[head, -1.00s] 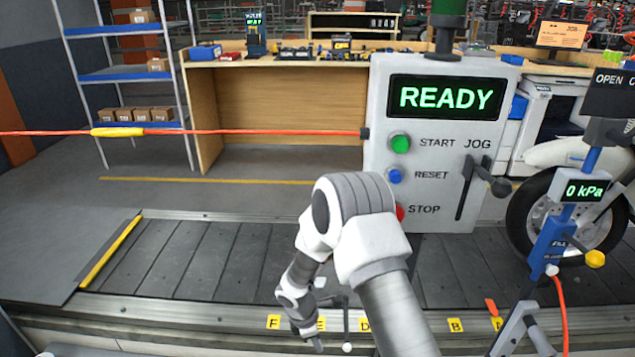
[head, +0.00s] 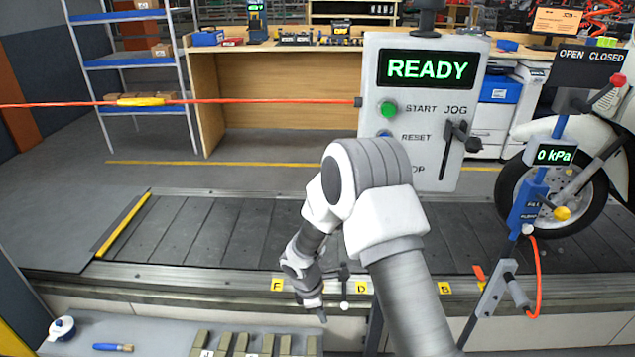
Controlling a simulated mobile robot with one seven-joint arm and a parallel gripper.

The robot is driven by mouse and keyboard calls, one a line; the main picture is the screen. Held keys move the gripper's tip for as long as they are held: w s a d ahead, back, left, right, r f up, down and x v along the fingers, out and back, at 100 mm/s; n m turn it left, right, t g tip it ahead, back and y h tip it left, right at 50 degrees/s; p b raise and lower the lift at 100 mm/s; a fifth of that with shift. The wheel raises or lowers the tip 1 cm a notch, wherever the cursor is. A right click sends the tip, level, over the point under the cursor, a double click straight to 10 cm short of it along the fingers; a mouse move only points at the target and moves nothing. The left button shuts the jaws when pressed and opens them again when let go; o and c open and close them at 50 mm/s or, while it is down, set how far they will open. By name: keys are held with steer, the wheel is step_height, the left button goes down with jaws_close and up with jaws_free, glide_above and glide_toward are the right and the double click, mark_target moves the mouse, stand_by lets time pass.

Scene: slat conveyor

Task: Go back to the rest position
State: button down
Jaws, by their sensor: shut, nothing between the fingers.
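My gripper (head: 322,316) hangs at the end of my bent arm, low in the middle of the head view. It is small here, its fingers look together, and nothing shows in them. It points down in front of the conveyor's front rail, clear of the bench top below. A dark lever with a white ball end (head: 344,305) shows just right of it; I cannot tell the gap between them. My forearm hides part of the rail and the lower control panel.
The slat conveyor (head: 230,232) crosses the view. Behind it stands the control panel (head: 375,150) reading READY. A pressure stand (head: 530,200) reads 0 kPa at right, with a red hose. Below, a bench (head: 165,335) holds a brush (head: 113,347), a white-blue round item (head: 62,328) and several olive blocks (head: 240,344).

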steer(key=s+d+r+m+t, duration=0.1)
steer(key=s+d+r+m, duration=0.15)
steer(key=r, duration=0.65)
steer(key=s+d+r+m, duration=0.1)
steer(key=d+r+m, duration=0.3)
steer(key=r, duration=0.5)
steer(key=s+d+r+m+t, duration=0.1)
steer(key=s+d+r+m, duration=0.15)
steer(key=r, duration=0.65)
steer(key=s+d+r+m+t+y, duration=0.1)
steer(key=s+d+r+m, duration=0.1)
steer(key=s+r+m, duration=0.5)
steer(key=s+d+r+m+t+y, duration=0.2)
steer(key=s+r+m, duration=0.15)
steer(key=s, duration=0.75)
step_height(320, 180, up, 17)
steer(key=p, duration=1.6)
steer(key=shift+w+n, duration=0.35)
steer(key=shift+w, duration=0.05)
